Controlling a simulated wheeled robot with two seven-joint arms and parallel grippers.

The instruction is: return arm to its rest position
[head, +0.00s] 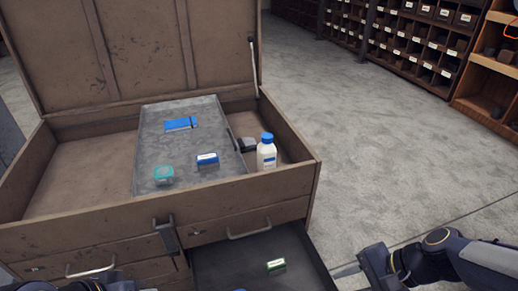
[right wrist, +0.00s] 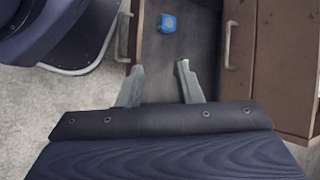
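My right gripper (head: 347,271) is at the lower right in the head view, beside the open drawer (head: 235,262) of a brown chest. In the right wrist view its two grey fingers (right wrist: 158,68) are spread apart with nothing held between them. They hang above the drawer's edge and floor. A small green spot shows at the right fingertip; I cannot tell what it belongs to. Part of my left arm (head: 100,285) shows at the bottom left of the head view; its fingers are out of frame.
The chest (head: 285,217) has its lid open. Its grey tray (head: 160,140) holds blue boxes and a teal roll (head: 163,174); a white bottle (head: 266,155) stands beside it. Floor at right is clear.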

